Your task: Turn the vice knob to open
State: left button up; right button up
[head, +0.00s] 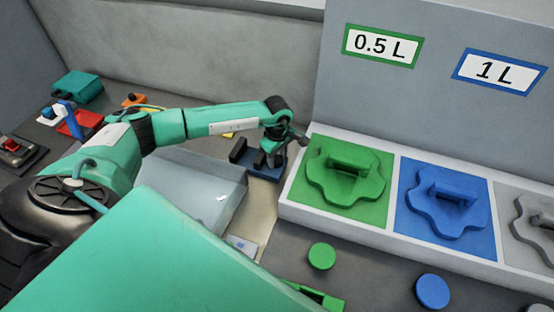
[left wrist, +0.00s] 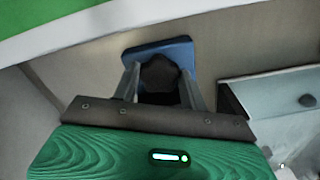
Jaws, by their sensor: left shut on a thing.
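The vice (head: 262,172) has a blue base and dark upright jaws, and stands on the worktop left of the coloured tray. In the left wrist view the blue base (left wrist: 182,52) shows beyond my fingers. My left gripper (head: 279,154) is at the right end of the vice. In the left wrist view, my left gripper (left wrist: 161,85) has its two fingers on either side of the dark, lobed vice knob (left wrist: 160,72), shut on it. The knob is hard to make out in the head view, behind the gripper. My right gripper is not in view.
A raised tray (head: 296,209) with green, blue and grey recessed places stands close to the right of my left gripper. A pale grey box (head: 200,178) is left of the vice. A green disc (head: 322,256) and a blue disc (head: 432,291) lie in front.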

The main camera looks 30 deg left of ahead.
pick_arm(q)
jog(key=n+b, duration=0.2)
jog(key=shift+w+f+n, duration=0.1)
jog(key=shift+f+n, duration=0.05)
jog(key=shift+n, duration=0.25)
jog(key=n+b, duration=0.2)
jog(key=n, duration=0.1)
jog(key=shift+n+b, duration=0.3)
jog(key=shift+b, duration=0.05)
jog(key=n+b, duration=0.2)
jog(key=n, duration=0.2)
jog(key=shift+w+a, duration=0.1)
jog(key=shift+w, duration=0.05)
jog(key=shift+r+n+b, duration=0.2)
jog(key=shift+n+b, duration=0.5)
jog(key=shift+n, duration=0.5)
jog(key=o, duration=1)
